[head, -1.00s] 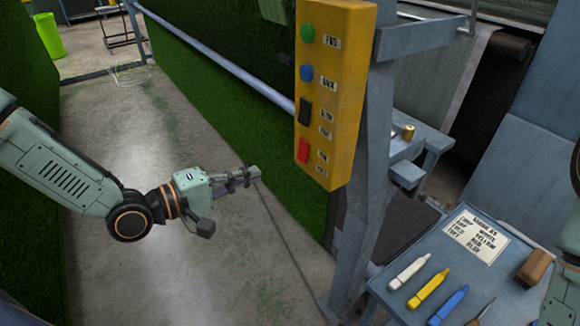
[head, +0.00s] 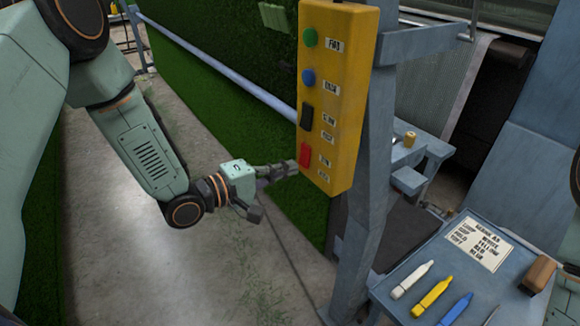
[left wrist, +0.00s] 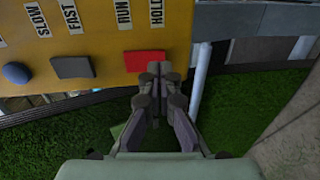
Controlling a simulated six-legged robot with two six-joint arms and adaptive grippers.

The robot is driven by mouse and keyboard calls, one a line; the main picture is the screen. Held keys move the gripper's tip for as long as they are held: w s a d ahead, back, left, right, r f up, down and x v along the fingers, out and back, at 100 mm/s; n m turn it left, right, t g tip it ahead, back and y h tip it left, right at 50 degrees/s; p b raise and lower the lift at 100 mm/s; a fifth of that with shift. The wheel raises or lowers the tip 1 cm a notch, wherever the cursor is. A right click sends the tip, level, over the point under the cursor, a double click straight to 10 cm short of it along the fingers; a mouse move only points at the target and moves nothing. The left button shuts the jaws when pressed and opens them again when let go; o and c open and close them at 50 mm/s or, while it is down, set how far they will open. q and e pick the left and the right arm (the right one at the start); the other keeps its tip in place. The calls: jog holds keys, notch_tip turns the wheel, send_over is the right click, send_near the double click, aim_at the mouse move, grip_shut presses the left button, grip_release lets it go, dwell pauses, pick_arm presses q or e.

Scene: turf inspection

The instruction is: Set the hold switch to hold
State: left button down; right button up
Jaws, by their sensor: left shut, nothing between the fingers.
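The yellow control box (head: 340,90) is fixed to a grey post. Its red switch (head: 305,154) is the lowest control, and it also shows in the left wrist view (left wrist: 145,57) beside the labels RUN and HOLD. My left gripper (head: 292,168) is shut and empty, with its fingertips close to the red switch at its lower end. In the left wrist view the fingertips (left wrist: 160,70) are at the HOLD end of the switch and cover part of it. I cannot tell whether they touch it. My right gripper is not in view.
Above the red switch are a black switch (head: 307,117), a blue button (head: 308,77) and a green button (head: 310,38). A grey post (head: 372,170) stands behind the box. A tray (head: 390,280) with markers and a card is at lower right. Green turf (head: 215,85) hangs behind.

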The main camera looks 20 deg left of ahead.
pick_arm(q)
jog(key=shift+x, duration=0.85)
jog(key=shift+s, duration=0.1)
jog(key=shift+w+d+f+t+b, duration=0.2)
jog(key=shift+w+f+t+b, duration=0.1)
jog(key=shift+b, duration=0.55)
jog(key=shift+r, duration=0.15)
jog(key=shift+s+a, duration=0.1)
jog(key=shift+s, duration=0.05)
